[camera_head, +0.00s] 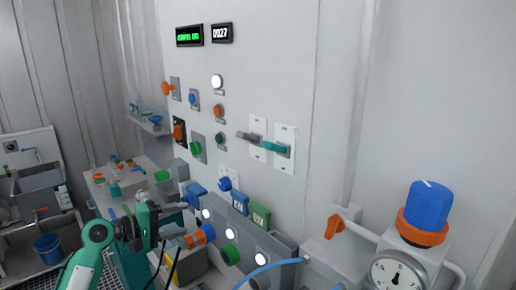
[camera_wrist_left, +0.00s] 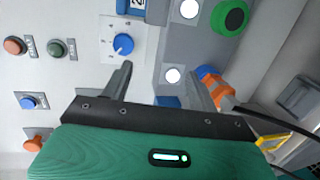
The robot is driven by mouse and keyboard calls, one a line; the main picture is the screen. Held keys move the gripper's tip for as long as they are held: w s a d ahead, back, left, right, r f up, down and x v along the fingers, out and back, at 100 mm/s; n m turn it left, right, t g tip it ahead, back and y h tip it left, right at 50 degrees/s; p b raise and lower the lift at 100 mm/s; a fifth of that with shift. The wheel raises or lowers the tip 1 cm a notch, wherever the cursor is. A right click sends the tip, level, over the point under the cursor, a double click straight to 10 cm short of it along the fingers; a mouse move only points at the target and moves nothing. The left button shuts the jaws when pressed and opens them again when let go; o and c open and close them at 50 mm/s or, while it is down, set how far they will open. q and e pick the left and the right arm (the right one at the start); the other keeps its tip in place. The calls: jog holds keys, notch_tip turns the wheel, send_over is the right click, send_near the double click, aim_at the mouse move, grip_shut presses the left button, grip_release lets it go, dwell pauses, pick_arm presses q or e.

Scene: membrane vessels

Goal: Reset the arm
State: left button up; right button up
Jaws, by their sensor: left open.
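My left arm, green and white, comes in from the lower left in the head view. Its gripper (camera_head: 184,220) is in front of the lower part of the wall panel, near the blue connectors and an orange-and-blue plug. In the left wrist view the gripper (camera_wrist_left: 158,86) has its two dark fingers spread apart, with nothing held between them. Behind the gap are a blue knob (camera_wrist_left: 123,44) on a white plate, a lit white button (camera_wrist_left: 172,75) and an orange-and-blue plug (camera_wrist_left: 213,84). The right gripper is not in view.
The tall panel (camera_head: 240,100) carries buttons, displays and a teal lever switch (camera_head: 275,147). A blue-and-orange valve (camera_head: 427,208) with a gauge (camera_head: 396,274) stands at right. A cluttered bench (camera_head: 100,185) and a blue bucket (camera_head: 48,247) are at left. A dark cable hangs near the gripper.

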pick_arm(q)
jog(key=s+d+f+m+g+y, duration=0.2)
jog(key=s+d+f+m+y, duration=0.1)
jog(key=s+f, duration=0.7)
jog(key=s+d+f+m+g+y, duration=0.25)
jog(key=s+f, duration=0.55)
jog(key=f, duration=0.4)
jog(key=s+a+f+m+g+y, duration=0.1)
jog(key=s+a+f+m+y, duration=0.15)
jog(key=s, duration=0.85)
jog(key=s+a+f+m+g+y, duration=0.1)
jog(key=s+f+m+y, duration=0.2)
jog(key=s, duration=0.7)
notch_tip(320, 180, down, 31)
jog(key=s+g+y, duration=0.1)
jog(key=s+a+f+g, duration=0.1)
jog(key=s+a+f, duration=0.2)
jog(key=s+f, duration=1.6)
jog(key=shift+a+f+n, duration=0.15)
jog(key=shift+f+n, duration=0.05)
jog(key=shift+n, duration=0.1)
